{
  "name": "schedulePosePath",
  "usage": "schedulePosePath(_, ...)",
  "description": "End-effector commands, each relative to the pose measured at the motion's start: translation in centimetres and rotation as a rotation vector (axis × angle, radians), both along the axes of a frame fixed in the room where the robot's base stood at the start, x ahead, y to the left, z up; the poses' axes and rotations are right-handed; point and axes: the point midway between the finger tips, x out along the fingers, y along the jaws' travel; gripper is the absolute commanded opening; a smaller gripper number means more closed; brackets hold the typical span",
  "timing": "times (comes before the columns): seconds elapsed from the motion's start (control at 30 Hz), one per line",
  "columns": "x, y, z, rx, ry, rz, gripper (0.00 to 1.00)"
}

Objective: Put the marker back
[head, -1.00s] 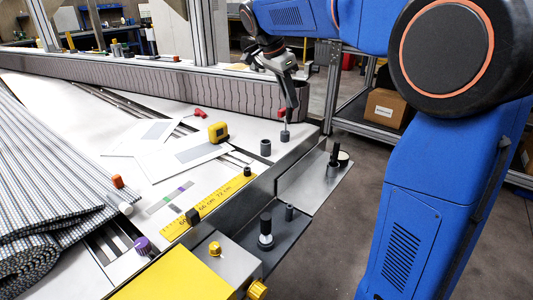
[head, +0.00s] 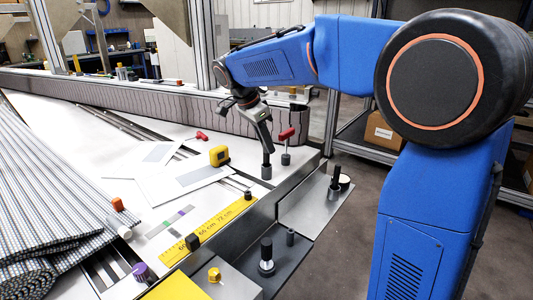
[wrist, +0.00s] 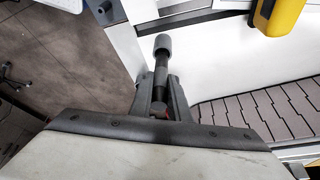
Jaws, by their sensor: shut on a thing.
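In the head view my gripper (head: 266,145) points down over a short grey cylindrical holder (head: 266,172) near the plate's corner. In the wrist view the gripper (wrist: 160,98) is shut on a slim dark rod, which looks like the marker (wrist: 161,72). The rod's far end meets the grey cylinder (wrist: 162,43); I cannot tell how far it is in. A small red patch shows between the fingers. In the head view the fingers hide most of the marker.
A second grey holder (head: 286,159) with a red-handled tool (head: 287,134) stands just right. A yellow tape measure (head: 219,156), white sheets (head: 187,182) and a yellow ruler (head: 215,222) lie to the left. The belt's side wall (head: 170,106) runs behind.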

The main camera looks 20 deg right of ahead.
Motion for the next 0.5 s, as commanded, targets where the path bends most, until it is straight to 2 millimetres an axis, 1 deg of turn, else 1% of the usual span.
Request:
schedulePosePath(0.1,0.0,0.0,-1.5,-0.001,0.003,0.001,0.00)
schedulePosePath(0.23,0.0,0.0,-3.0,-0.001,0.003,0.000,0.00)
schedulePosePath(0.5,0.0,0.0,-3.2,0.000,0.001,0.000,0.00)
